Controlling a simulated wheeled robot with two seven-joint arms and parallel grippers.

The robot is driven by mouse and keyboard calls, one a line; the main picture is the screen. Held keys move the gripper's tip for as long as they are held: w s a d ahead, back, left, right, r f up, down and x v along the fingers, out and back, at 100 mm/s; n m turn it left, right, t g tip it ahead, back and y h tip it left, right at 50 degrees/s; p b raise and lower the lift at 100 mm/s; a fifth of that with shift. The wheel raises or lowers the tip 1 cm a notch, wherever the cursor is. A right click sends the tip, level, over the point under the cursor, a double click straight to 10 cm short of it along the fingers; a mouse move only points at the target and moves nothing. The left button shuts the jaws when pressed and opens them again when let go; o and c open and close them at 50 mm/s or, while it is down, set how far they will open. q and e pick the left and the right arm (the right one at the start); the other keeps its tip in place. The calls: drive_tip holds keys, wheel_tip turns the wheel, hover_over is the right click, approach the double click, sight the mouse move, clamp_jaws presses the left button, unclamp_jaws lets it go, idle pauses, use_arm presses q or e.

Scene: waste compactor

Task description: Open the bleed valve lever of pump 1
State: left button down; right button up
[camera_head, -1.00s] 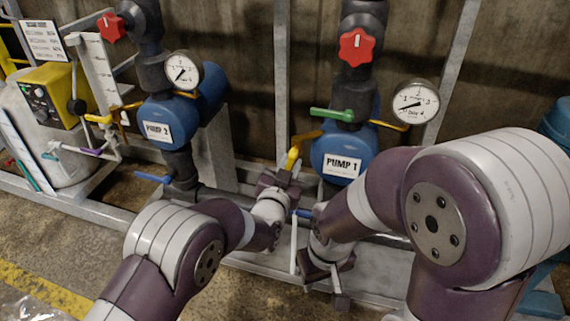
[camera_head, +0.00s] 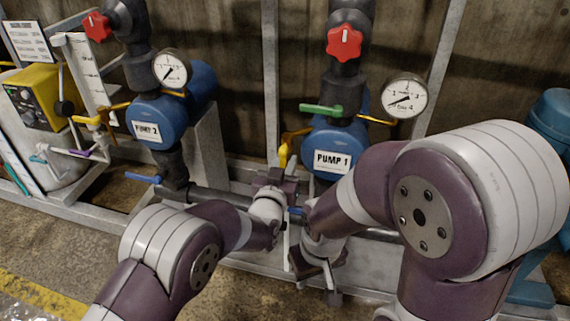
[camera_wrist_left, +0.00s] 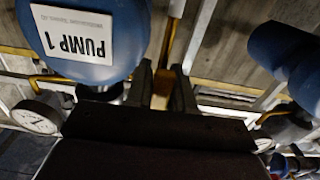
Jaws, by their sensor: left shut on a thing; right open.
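Pump 1 (camera_head: 322,140) is blue with a white "PUMP 1" label, and it shows upside down in the left wrist view (camera_wrist_left: 85,60). A yellow lever (camera_head: 284,152) hangs from a yellow pipe at the pump's left side. My left gripper (camera_head: 279,172) is just below, its fingers around the lever's lower end. In the left wrist view, the yellow lever (camera_wrist_left: 161,88) lies between the two fingers (camera_wrist_left: 162,95), shut on it. My right gripper (camera_head: 317,280) is open and points down, lower and to the right, with nothing seen in it.
A green lever (camera_head: 321,109), a red knob (camera_head: 344,42) and a pressure gauge (camera_head: 405,97) are around pump 1. A blue handle (camera_head: 296,211) is between my arms. Pump 2 (camera_head: 160,120) stands left. Grey frame posts (camera_head: 270,80) rise behind.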

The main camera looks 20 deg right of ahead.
use_arm(q)
drive_tip(key=c, duration=1.1)
unclamp_jaws()
drive_tip(key=shift+o, duration=0.2)
drive_tip(key=p+v, duration=0.4)
drive_tip(key=v, duration=0.8)
drive_tip(key=shift+s+a, duration=0.2)
drive_tip(key=shift+s, duration=0.15)
